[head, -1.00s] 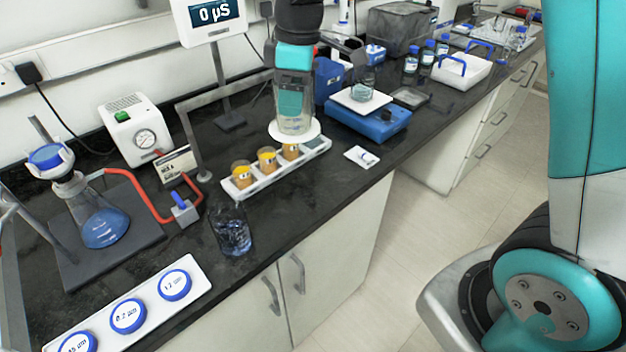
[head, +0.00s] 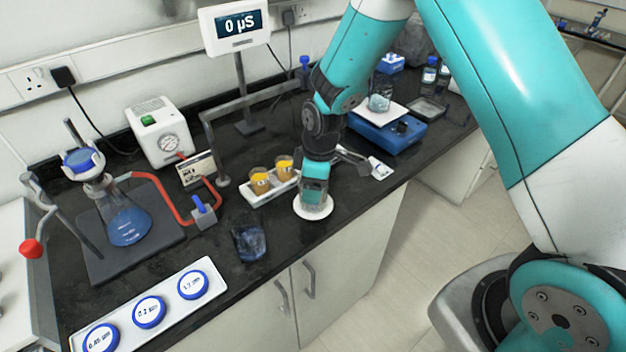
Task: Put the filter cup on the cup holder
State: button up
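My gripper (head: 314,188) points down above the front part of the black bench. It appears shut around a clear cup with a wide white round rim (head: 313,209) at its bottom, which I take for the filter cup. My fingers hide part of the cup. The rim is beside the right end of a white tray (head: 262,196). I cannot tell for sure which thing is the cup holder. A flask (head: 128,226) at the left carries a white top piece with a blue disc (head: 82,160). A grey post with a side arm (head: 210,150) stands between the flask and my gripper.
Amber cups (head: 260,181) stand in the white tray. A dark glass beaker (head: 249,243) is near the front edge. A white plate with blue discs (head: 150,312) is at the front left. A blue balance (head: 388,132) stands behind right. A red hose (head: 165,208) leads from the flask.

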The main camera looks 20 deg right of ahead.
jog(key=shift+f, duration=0.1)
jog(key=shift+f, duration=0.1)
jog(key=o, duration=1.2)
jog(key=shift+c, duration=0.2)
jog(key=shift+r, duration=0.7)
notch_tip(320, 180, up, 10)
jog(key=d+b, duration=0.1)
jog(key=b, duration=0.2)
jog(key=s+a+r+m+y, duration=0.1)
jog(key=s+r+m, duration=0.1)
jog(key=s, duration=0.6)
jog(key=s+a+r+m+y, duration=0.1)
jog(key=s+a+r, duration=0.1)
jog(key=s+r, duration=0.3)
jog(key=s+a+r+m+y, duration=0.1)
jog(key=s+a+r+m, duration=0.1)
jog(key=s, duration=1)
jog(key=shift+a+r+m+g, duration=0.25)
jog(key=shift+r+m+g, duration=0.05)
jog(key=shift+r, duration=0.6)
